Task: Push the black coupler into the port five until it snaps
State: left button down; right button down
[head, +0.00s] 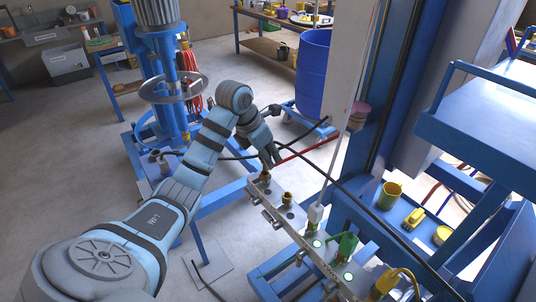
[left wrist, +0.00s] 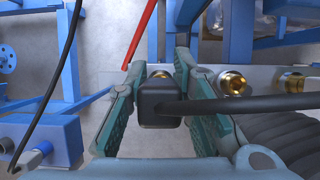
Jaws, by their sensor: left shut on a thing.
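My left gripper (head: 275,160) is at the far end of the metal manifold bar (head: 300,238). In the left wrist view its two fingers (left wrist: 158,85) are shut on the black coupler (left wrist: 160,103), whose black cable runs off to the right. A bit of brass (left wrist: 159,73) shows just beyond the coupler; I cannot tell whether the two are joined. In the head view a brass port (head: 265,176) is just below the fingertips and another (head: 287,199) is nearer. The fingers hide the coupler there. No port number is readable. My right gripper is not in view.
A white plug (head: 315,215), a green coupler (head: 346,244) and a yellow coupler (head: 392,281) sit farther along the bar. A red rod (head: 308,148) passes close to the gripper. Blue frame posts and a blue shelf (head: 480,120) stand to the right.

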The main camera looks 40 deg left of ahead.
aim_at(268, 172)
pick_arm(q)
jog(key=shift+p, duration=0.35)
dwell(0.8)
jog(key=shift+f+b, duration=1.2)
jog(key=shift+f, duration=0.8)
jog(key=c, duration=1.3)
grip_release()
jog(key=v, duration=0.7)
jog(key=shift+s+r, duration=0.15)
jog(key=shift+r, duration=0.05)
jog(key=shift+a, duration=0.1)
